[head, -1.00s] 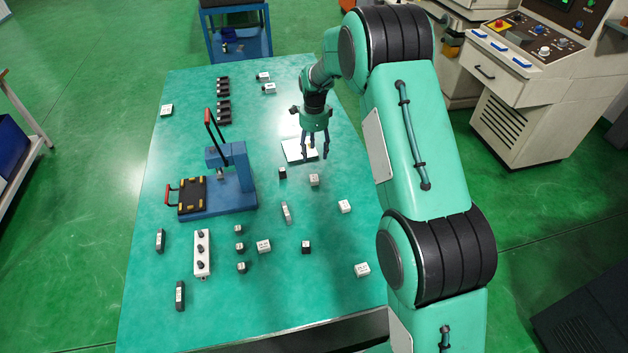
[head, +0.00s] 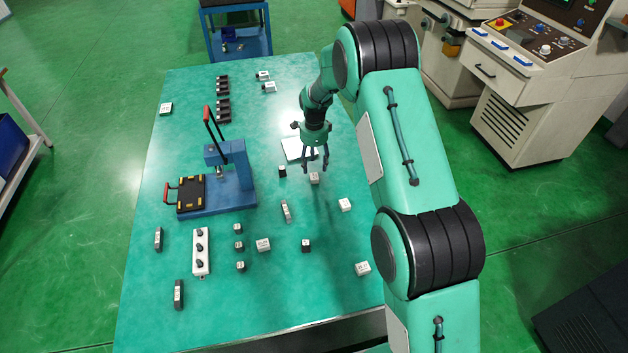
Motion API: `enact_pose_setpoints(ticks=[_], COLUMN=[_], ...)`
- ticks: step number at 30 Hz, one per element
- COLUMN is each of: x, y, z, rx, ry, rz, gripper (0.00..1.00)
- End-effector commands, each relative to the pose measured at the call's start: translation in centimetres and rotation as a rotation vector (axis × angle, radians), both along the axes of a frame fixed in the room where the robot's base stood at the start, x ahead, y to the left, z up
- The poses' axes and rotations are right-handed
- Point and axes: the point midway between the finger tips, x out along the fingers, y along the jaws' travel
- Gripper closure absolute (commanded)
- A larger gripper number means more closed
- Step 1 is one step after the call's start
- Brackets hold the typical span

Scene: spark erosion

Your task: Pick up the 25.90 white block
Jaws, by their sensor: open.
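Several small white blocks with dark markings stand on the green table. One (head: 314,178) is directly below my gripper, others are at the right (head: 345,204), front right (head: 363,268), centre (head: 263,244) and far left (head: 166,109). The markings are too small to read, so I cannot tell which is 25.90. My gripper (head: 315,168) is open, fingers pointing down, with its tips on either side of the nearest block in the picture. I cannot tell how high the tips are above it. Nothing is seen held.
A white pad (head: 293,147) lies behind the gripper. Small black blocks (head: 283,172) (head: 306,245) and a slim grey piece (head: 286,211) stand nearby. A blue press with a lever (head: 232,178) is at left. The table (head: 340,300) is clear at front.

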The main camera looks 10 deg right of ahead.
Motion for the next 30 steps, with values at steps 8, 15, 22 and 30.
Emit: enact_pose_setpoints(ticks=[8,15,22,30], x=[0.0,0.0,-0.1,-0.2], y=[0.0,0.0,0.0,0.1], z=[-0.9,-1.0,-2.8,-5.7], rx=[0.0,0.0,0.0,0.0], ry=[-0.001,0.0,0.001,0.0], rz=[0.0,0.0,0.0,0.0], gripper=[0.45,0.45,0.45,0.45])
